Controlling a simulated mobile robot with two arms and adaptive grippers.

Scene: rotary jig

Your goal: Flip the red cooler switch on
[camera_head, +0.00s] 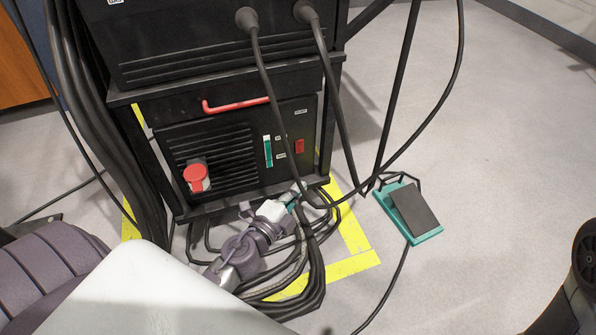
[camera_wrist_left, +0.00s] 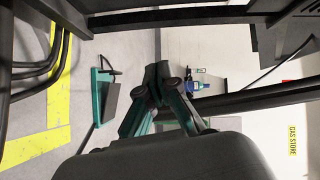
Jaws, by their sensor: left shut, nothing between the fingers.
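The red cooler switch (camera_head: 299,146) is a small red rocker on the right part of the black cooler's front panel (camera_head: 230,120). Its exact position, on or off, is too small to tell. My left gripper (camera_head: 297,192) is low in front of the cooler, below the switch and apart from it. In the left wrist view the left gripper's green and black fingers (camera_wrist_left: 162,74) are closed together with nothing between them. The switch cannot be made out in the wrist view.
A red-capped filler (camera_head: 197,177), a green level gauge (camera_head: 267,151) and a red handle (camera_head: 236,104) are on the cooler. Thick cables hang in front of the panel, near the switch. A green foot pedal (camera_head: 413,210) lies on the floor to the right, beyond yellow tape (camera_head: 352,265).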

